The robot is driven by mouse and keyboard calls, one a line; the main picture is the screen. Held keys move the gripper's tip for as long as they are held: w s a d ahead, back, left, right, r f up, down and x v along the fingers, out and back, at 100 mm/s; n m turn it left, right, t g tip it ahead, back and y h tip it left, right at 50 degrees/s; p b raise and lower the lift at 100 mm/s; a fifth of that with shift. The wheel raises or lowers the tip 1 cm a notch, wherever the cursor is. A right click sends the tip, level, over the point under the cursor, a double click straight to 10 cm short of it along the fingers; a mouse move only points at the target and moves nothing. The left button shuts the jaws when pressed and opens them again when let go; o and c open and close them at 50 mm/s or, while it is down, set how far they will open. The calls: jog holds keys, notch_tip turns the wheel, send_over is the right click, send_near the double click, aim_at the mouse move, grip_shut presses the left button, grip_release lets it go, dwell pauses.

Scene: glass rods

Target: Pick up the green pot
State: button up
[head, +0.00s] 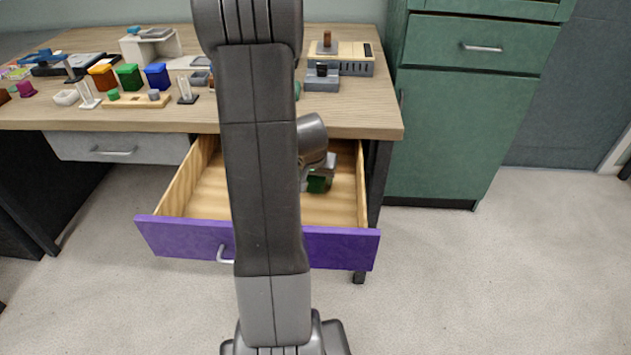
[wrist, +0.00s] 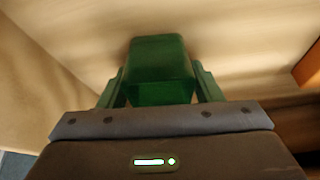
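A dark green block-like thing, which looks like the green pot (wrist: 160,72), is in the middle of the wrist view. It also shows in the head view (head: 317,184), inside the open drawer and partly hidden by my arm. My gripper (wrist: 160,85) is down in the drawer, with one greenish finger on each side of the green thing. The fingers are very near its sides. I cannot tell whether they touch it, or whether it rests on the drawer floor.
The open drawer (head: 205,196) has pale wood walls and a purple front (head: 185,238). Above it, the desk (head: 370,105) carries several small items, including orange, green and blue boxes (head: 128,77). A green cabinet (head: 460,130) stands to the right. The floor in front is clear.

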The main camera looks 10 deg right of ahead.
jog(key=c, duration=0.6)
jog(key=shift+r, duration=0.1)
jog(key=shift+c, duration=0.2)
